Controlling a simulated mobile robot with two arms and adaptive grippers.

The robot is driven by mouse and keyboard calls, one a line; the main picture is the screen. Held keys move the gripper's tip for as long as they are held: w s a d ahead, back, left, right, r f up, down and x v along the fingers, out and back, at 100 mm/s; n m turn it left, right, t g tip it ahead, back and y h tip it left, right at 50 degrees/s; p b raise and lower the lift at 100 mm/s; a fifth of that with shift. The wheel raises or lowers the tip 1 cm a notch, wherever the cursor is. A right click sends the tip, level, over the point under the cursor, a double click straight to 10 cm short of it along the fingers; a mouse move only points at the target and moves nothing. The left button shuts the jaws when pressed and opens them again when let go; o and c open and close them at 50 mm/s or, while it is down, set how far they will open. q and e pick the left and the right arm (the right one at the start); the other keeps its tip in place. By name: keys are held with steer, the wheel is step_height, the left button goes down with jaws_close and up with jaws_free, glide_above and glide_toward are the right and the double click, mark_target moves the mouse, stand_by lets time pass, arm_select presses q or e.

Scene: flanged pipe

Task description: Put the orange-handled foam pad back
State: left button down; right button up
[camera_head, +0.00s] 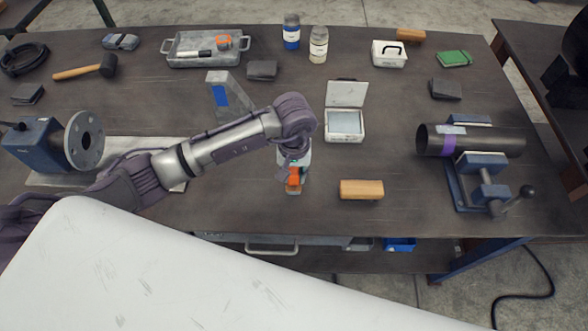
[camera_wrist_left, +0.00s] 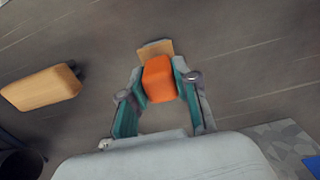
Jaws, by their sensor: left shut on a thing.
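My left gripper (camera_head: 294,172) reaches in from the left and points down over the front middle of the workbench. In the left wrist view the fingers (camera_wrist_left: 157,98) are shut on the orange handle of the foam pad (camera_wrist_left: 158,79). A tan edge of the pad shows just beyond the handle. In the head view the orange-handled foam pad (camera_head: 294,181) shows below the gripper, partly hidden by it. I cannot tell whether the pad touches the bench. My right gripper is not in view.
A grey tray (camera_head: 180,61) holding tools, one with an orange part, is at the back left. A clamped pipe (camera_head: 470,140) is at right. Bare bench surrounds the pad.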

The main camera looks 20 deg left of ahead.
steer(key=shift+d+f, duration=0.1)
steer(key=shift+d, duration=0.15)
arm_select(q)
steer(key=shift+w+f, duration=0.1)
steer(key=shift+f, duration=0.05)
steer(key=c, duration=0.9)
jaws_free()
steer(key=shift+o, duration=0.2)
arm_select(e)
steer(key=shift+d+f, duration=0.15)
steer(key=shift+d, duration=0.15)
arm_select(q)
steer(key=shift+r, duration=0.3)
step_height(320, 180, up, 12)
steer(key=b, duration=0.4)
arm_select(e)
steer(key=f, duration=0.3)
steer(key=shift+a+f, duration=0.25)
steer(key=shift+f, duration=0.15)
arm_select(q)
steer(key=shift+f, duration=0.15)
